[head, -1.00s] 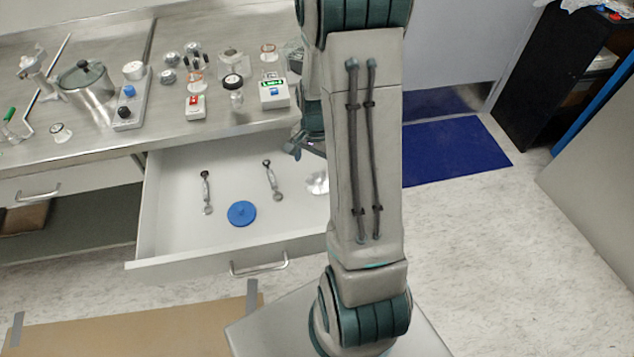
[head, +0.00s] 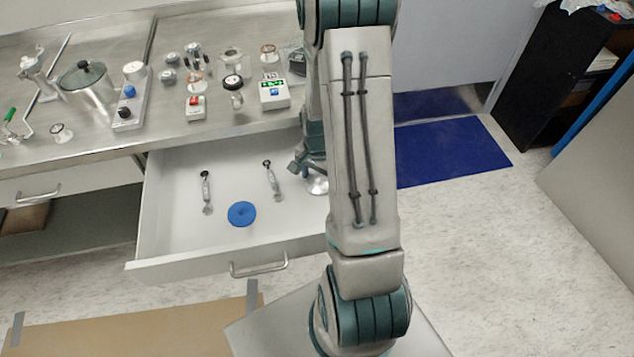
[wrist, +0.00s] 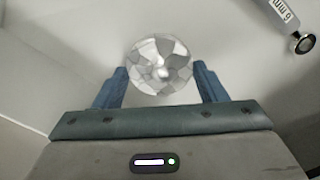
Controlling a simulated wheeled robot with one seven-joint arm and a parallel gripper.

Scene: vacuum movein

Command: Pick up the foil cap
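The foil cap (wrist: 160,64) is a round, crinkled silver piece inside the open drawer. In the wrist view it lies between and just beyond the two blue fingertips of my gripper (wrist: 161,84). The fingers are spread apart, and I cannot tell whether either one touches the cap. In the head view the foil cap (head: 316,184) shows at the right end of the drawer, partly hidden by my arm. My gripper is mostly hidden there behind my arm.
The open drawer (head: 160,235) also holds a blue disc (head: 242,214) and two spoon-like tools (head: 207,190) (head: 272,180). One labelled tool end (wrist: 300,40) is near my gripper. The drawer's walls stand close by. The counter above holds several instruments.

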